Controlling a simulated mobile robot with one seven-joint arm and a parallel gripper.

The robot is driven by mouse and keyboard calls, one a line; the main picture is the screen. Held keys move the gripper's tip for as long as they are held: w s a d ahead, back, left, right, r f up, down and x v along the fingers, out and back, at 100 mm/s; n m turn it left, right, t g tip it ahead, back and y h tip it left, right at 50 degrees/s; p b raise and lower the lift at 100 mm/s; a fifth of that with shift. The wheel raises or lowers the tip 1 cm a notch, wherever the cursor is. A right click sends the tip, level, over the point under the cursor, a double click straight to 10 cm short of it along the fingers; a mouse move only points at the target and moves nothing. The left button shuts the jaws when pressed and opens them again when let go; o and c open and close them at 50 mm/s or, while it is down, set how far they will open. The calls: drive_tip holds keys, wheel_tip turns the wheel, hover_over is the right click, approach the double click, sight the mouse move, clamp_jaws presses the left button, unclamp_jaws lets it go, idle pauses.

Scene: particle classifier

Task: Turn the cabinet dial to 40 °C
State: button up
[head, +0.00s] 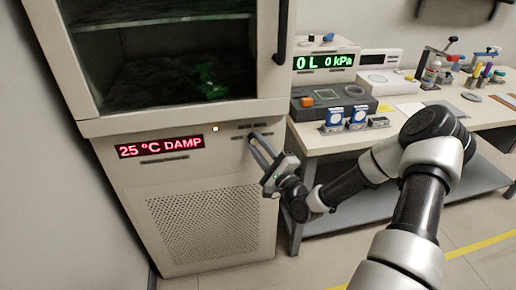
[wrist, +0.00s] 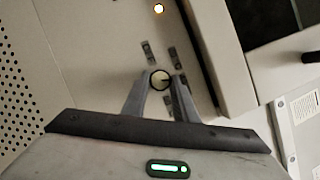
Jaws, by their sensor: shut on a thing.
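The cabinet (head: 190,180) stands at the left in the head view, with a red display (head: 160,147) reading "25 °C DAMP". My gripper (head: 253,138) reaches to the right side of the cabinet's front panel. The two fingers of my gripper (wrist: 160,84) are closed on the dial, one on each side. Small dark label plates surround it. In the head view the dial is mostly hidden by the gripper.
A lit indicator (head: 215,128) sits on the panel left of the dial, also visible in the wrist view (wrist: 158,8). The floor in front is free.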

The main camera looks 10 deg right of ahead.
drive_tip(key=shift+m+t+h+b, duration=0.3)
drive_tip(key=shift+m+t+b, duration=0.1)
drive_tip(key=shift+m, duration=0.5)
drive_tip(key=o, duration=1.1)
drive_tip(key=shift+c, duration=0.2)
drive_tip(key=p+v, duration=0.1)
drive_tip(key=v, duration=1.6)
drive_tip(key=shift+s, duration=0.15)
drive_tip(key=shift+f, duration=0.15)
